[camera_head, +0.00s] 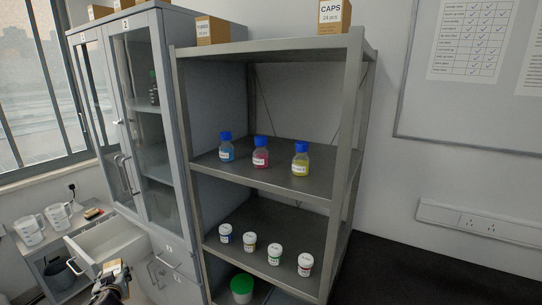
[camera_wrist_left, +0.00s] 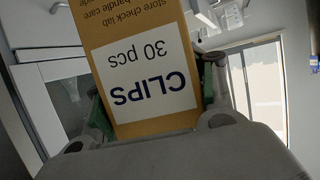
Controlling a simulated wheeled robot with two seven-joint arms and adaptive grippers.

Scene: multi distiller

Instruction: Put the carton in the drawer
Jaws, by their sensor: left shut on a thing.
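A tan carton with a white label reading "CLIPS 30 pcs" (camera_wrist_left: 150,75) fills the middle of the left wrist view, its text upside down there. My left gripper (camera_wrist_left: 155,105) is shut on it, with green finger pads at both sides. In the head view the carton (camera_head: 113,268) is small at the lower left, in my left gripper (camera_head: 112,280). A white drawer (camera_head: 78,256) stands pulled open beneath the glass-door cabinet. The gripper and carton appear in front of and below the drawer's opening in the picture. The visible drawer inside looks empty. My right gripper is not in view.
The glass-door cabinet (camera_head: 186,120) stands beside a grey open shelf (camera_head: 285,47) with capped bottles and small jars. More cartons, one marked "CAPS" (camera_head: 334,14), sit on top. White jugs (camera_head: 30,229) stand on a low side unit left of the drawer.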

